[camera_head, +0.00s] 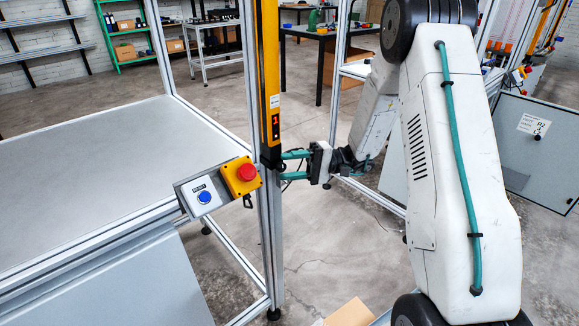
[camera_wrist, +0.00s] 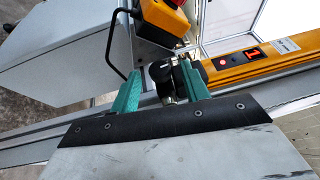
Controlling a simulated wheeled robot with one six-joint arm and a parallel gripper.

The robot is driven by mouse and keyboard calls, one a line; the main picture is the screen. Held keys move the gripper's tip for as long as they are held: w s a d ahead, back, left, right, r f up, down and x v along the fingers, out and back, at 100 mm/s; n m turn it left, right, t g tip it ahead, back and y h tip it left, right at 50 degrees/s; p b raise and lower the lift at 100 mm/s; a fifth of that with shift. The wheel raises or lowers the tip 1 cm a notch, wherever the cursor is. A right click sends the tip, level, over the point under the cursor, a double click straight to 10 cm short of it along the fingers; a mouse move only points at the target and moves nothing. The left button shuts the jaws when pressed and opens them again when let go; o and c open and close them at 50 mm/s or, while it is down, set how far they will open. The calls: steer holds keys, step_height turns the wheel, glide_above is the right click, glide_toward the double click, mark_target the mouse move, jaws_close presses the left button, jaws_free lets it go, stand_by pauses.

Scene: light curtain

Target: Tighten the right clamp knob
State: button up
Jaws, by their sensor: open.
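A dark clamp knob (camera_wrist: 160,72) with a metallic shaft shows in the wrist view, beside the lower end of the yellow light curtain bar (camera_wrist: 255,66). In the head view the bar (camera_head: 268,75) stands upright on an aluminium post, and a dark clamp part (camera_head: 270,157) shows at its foot. My gripper (camera_head: 284,165) reaches in from the right at that height, its teal fingers pointing left. In the wrist view my gripper (camera_wrist: 160,80) is open, with the knob between the fingertips. A gap shows at the left finger; contact at the right finger cannot be told.
A yellow box with a red emergency button (camera_head: 247,172) and a blue reset button (camera_head: 204,197) sit just left of the post. A grey table (camera_head: 110,150) lies further left. A grey cabinet (camera_head: 540,150) stands at the right. The bar's display shows a red digit.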

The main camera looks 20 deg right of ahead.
steer(key=d, duration=0.7)
steer(key=shift+s+d+f, duration=0.15)
steer(key=shift+s+f, duration=0.15)
steer(key=shift+f, duration=0.05)
